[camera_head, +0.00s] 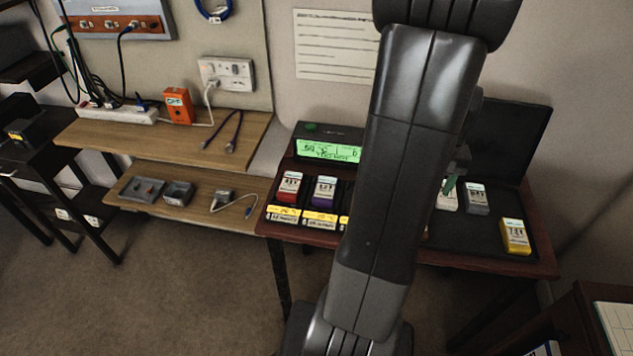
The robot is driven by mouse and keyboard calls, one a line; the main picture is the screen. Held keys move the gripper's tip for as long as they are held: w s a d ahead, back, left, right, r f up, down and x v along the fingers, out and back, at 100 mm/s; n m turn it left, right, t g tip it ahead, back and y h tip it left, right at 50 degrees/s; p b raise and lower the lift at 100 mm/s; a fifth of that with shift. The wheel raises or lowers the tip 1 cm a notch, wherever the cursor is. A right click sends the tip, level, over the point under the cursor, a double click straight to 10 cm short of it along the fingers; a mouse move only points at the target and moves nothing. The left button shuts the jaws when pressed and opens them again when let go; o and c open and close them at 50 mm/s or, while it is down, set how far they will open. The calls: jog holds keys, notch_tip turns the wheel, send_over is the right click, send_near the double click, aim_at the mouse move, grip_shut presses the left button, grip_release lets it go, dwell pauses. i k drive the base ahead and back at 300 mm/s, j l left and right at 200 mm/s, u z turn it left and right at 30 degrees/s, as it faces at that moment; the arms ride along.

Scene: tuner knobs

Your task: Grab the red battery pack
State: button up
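The red battery pack (289,187) has a white label on its top face. It sits in the leftmost slot of a dark charger with a green lit display (328,151). A yellow tag (284,215) lies in front of it. My arm crosses the middle of the view, to the right of the red pack. My gripper (460,162) is mostly hidden behind the arm, and only a dark part shows at the arm's right edge, well to the right of the red pack. A small green piece (449,188) shows just below it; whether it is held cannot be told.
A purple pack (325,192) stands right beside the red one. White (447,199), grey (477,200) and yellow (515,236) packs stand on the right of the table (490,262). Wooden shelves (165,140) on the left hold an orange box (178,106) and cables. My arm hides the table's middle.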

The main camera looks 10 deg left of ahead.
aim_at(289, 191)
jog(key=j+u, duration=0.15)
jog(key=j, duration=0.45)
jog(key=j+u, duration=0.2)
jog(key=j, duration=0.45)
jog(key=i+j+u, duration=0.15)
jog(key=j, duration=0.4)
